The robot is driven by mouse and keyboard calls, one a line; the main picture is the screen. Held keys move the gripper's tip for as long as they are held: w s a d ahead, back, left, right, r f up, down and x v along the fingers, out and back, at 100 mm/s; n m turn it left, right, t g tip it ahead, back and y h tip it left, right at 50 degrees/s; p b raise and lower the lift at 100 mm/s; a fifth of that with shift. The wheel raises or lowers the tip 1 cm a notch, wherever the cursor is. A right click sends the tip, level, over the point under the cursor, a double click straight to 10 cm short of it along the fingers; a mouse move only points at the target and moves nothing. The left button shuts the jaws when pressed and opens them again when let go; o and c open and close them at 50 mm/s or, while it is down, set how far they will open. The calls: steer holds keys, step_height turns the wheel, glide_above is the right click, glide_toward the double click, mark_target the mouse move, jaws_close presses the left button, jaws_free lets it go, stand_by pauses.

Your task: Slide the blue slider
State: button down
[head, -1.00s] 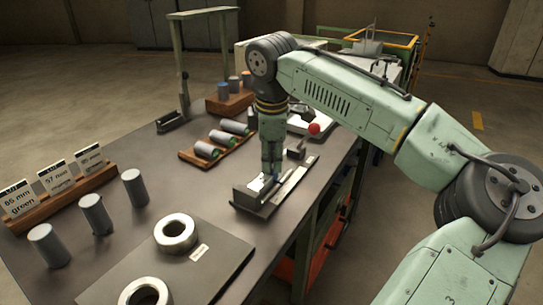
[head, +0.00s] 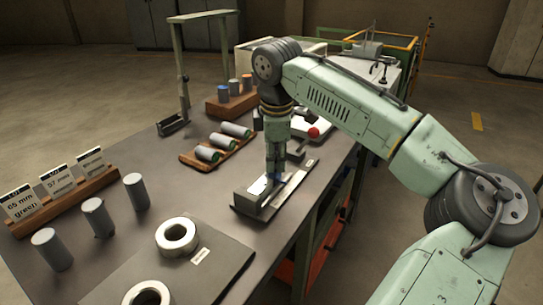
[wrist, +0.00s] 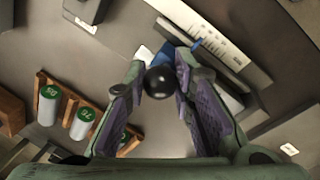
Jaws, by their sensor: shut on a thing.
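The blue slider (head: 276,178) shows as a small blue patch low on a flat metal gauge base (head: 297,181) at the table's right side. My gripper (head: 274,174) points down at it and hides most of it. In the wrist view, blue parts (wrist: 207,56) show just beyond my gripper (wrist: 158,84). The fingers are shut on a round black knob (wrist: 158,82), which appears to belong to the slider. A pale strip with printed marks (wrist: 212,38) runs along the base beside the fingers.
A red ball-tipped lever (head: 313,132) stands just behind the gauge. A wooden rack (head: 190,158) holds green-ended cylinders to the left. Metal rings (head: 178,236) lie on a front plate, with upright grey cylinders (head: 135,192) and label cards (head: 56,180) further left.

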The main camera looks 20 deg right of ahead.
steer(key=shift+w+d+r+p, duration=0.1)
steer(key=shift+w+d+p, duration=0.25)
steer(key=shift+w+d, duration=0.35)
steer(key=shift+s+d, duration=0.1)
steer(key=shift+d, duration=0.05)
steer(key=c, duration=1.3)
jaws_free()
steer(key=shift+c, duration=0.2)
step_height(320, 180, up, 12)
steer(key=s, duration=0.2)
steer(key=shift+a+f, duration=0.2)
steer(key=shift+a, duration=0.15)
steer(key=shift+s, duration=0.2)
